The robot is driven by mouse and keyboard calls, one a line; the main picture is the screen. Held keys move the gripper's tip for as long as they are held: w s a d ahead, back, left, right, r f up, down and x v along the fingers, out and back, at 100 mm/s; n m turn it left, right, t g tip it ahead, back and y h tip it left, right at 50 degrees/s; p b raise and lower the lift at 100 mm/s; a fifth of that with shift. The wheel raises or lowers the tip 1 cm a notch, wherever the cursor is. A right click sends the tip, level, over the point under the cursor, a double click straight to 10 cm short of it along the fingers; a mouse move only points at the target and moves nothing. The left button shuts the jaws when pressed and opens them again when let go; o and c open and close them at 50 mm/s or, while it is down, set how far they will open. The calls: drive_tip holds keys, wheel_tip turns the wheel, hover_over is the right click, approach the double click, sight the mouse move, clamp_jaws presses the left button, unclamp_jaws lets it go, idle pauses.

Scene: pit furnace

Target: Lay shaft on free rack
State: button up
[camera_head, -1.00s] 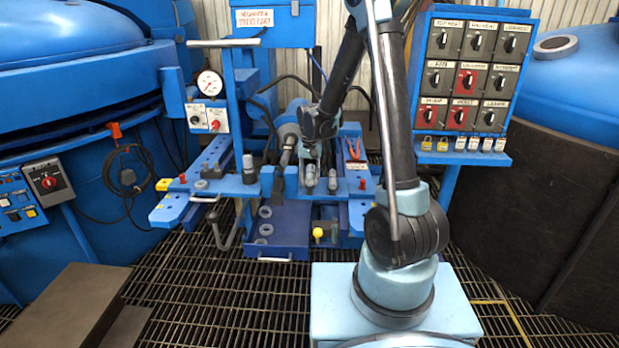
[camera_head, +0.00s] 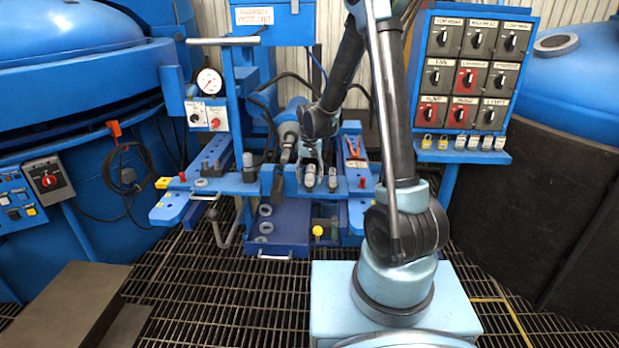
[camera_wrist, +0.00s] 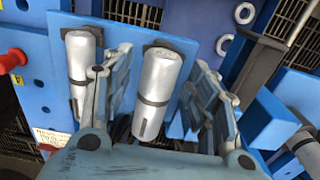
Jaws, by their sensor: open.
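Two silver shafts with dark bands lie side by side in a blue cradle, seen end-on in the head view as a left shaft (camera_head: 309,177) and a right shaft (camera_head: 332,179). In the wrist view, one shaft (camera_wrist: 157,88) lies between the fingers of my gripper (camera_wrist: 163,62); the other shaft (camera_wrist: 80,62) is outside, left of the left finger. My gripper is open, with a finger on each side of the shaft and gaps visible. I cannot tell which rack is free.
A blue bench rail (camera_head: 232,186) runs across the front, with a crank handle (camera_head: 220,232) below. A blue tray with grey rings (camera_head: 264,228) lies below. A switch panel (camera_head: 473,75) stands right.

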wheel_tip(320, 180, up, 12)
idle(0.6)
drive_tip(key=shift+f, duration=0.15)
drive_tip(key=s+d+r+t, duration=0.1)
drive_tip(key=s+d+r, duration=0.2)
drive_tip(key=s+d, duration=0.45)
drive_tip(key=s+d+r, duration=0.3)
drive_tip(key=s+d, duration=0.4)
drive_tip(key=s, duration=0.2)
drive_tip(key=s+d+f, duration=0.3)
drive_tip(key=s, duration=0.4)
drive_tip(key=s+d+f+t, duration=0.1)
drive_tip(key=s+d+f, duration=0.3)
drive_tip(key=s, duration=0.4)
drive_tip(key=shift+n, duration=0.3)
